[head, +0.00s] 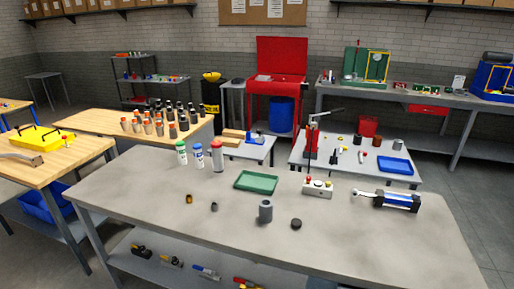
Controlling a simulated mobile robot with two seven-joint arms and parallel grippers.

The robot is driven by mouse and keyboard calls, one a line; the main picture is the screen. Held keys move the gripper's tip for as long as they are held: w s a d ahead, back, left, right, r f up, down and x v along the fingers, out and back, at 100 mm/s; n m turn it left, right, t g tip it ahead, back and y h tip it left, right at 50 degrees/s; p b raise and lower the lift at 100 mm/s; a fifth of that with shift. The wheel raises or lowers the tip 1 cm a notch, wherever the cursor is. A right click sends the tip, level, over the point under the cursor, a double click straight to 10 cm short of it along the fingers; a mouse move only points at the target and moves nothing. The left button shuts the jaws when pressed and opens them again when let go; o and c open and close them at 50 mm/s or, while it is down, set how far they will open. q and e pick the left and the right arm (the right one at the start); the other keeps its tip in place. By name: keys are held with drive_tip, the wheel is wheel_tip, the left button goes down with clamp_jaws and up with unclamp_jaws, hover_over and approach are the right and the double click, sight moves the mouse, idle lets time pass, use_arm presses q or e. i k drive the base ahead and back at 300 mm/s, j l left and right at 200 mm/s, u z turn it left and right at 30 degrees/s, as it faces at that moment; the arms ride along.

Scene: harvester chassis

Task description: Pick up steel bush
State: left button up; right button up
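A small grey metal cylinder (214,207), which looks like the steel bush, stands on the front grey table (130,185). A small brass-coloured bush (189,199) stands to its left. A larger grey cylinder (265,211) stands to its right, with a short dark round piece (296,224) further right. All of them stand apart from each other. Neither of my grippers shows in the head view.
A green tray (256,182), a box with buttons (318,188) and a blue-and-black cylinder unit (388,201) lie on the same table. Several bottles (217,157) stand at its back edge. The table's left part and front are clear.

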sight(214, 207)
drive_tip(key=i+j, duration=0.15)
drive_tip(key=j, duration=0.2)
drive_tip(key=i+j, duration=0.15)
drive_tip(key=j, duration=0.25)
drive_tip(key=i+j, duration=0.1)
drive_tip(key=j, duration=0.25)
drive_tip(key=i+j, duration=0.15)
drive_tip(key=j, duration=0.25)
drive_tip(key=l+z, duration=0.05)
